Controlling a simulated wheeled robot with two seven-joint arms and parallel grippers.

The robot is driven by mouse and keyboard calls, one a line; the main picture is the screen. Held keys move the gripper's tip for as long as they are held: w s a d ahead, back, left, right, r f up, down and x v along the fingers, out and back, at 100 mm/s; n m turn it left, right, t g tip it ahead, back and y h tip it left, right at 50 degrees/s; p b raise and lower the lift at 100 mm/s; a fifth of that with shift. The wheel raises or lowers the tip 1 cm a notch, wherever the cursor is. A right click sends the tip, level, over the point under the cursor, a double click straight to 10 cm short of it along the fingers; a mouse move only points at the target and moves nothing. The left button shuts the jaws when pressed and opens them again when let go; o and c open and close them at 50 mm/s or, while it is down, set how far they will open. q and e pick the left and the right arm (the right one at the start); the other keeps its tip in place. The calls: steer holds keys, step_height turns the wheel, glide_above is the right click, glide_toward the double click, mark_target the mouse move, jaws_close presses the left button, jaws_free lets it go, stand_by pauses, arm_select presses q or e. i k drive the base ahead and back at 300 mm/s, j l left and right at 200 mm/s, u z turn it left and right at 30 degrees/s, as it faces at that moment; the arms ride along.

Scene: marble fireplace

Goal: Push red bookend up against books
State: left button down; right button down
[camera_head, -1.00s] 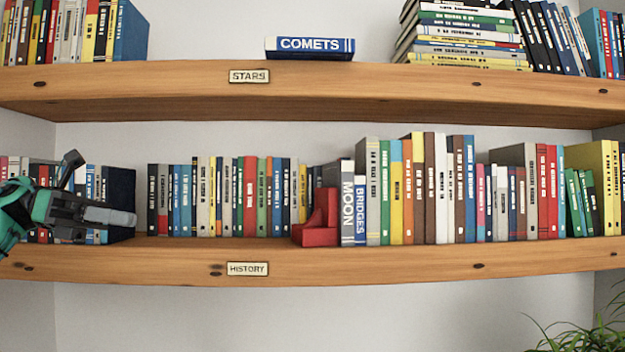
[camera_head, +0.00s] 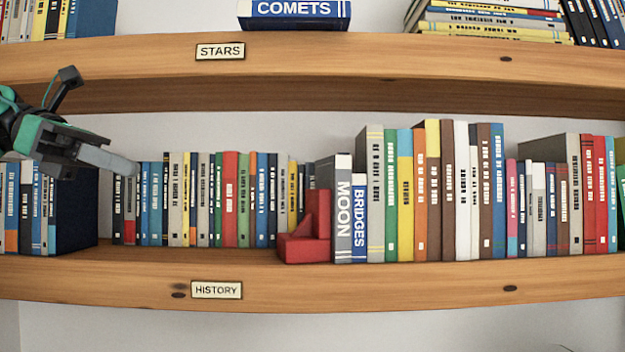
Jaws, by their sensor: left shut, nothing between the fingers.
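The red bookend (camera_head: 307,246) stands on the HISTORY shelf, its tall side to the right beside the grey MOON book (camera_head: 342,215). Any gap there is too small to tell. The blue BRIDGES book (camera_head: 359,222) stands right of MOON, with more upright books beyond. My left gripper (camera_head: 130,167) is shut and empty at the left, its fingers pointing right. It appears near the top of the left book row, well left of the bookend and higher than its base. My right gripper is out of view.
A packed row of books (camera_head: 230,200) stands left of the bookend. A dark navy block or book (camera_head: 78,210) stands under my left gripper, with a small gap to its right. The STARS shelf (camera_head: 380,60) runs above. The HISTORY shelf's front edge (camera_head: 400,282) is clear.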

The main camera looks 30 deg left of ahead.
mark_target(311, 241)
steer(key=i+j, duration=0.15)
steer(key=i, duration=0.8)
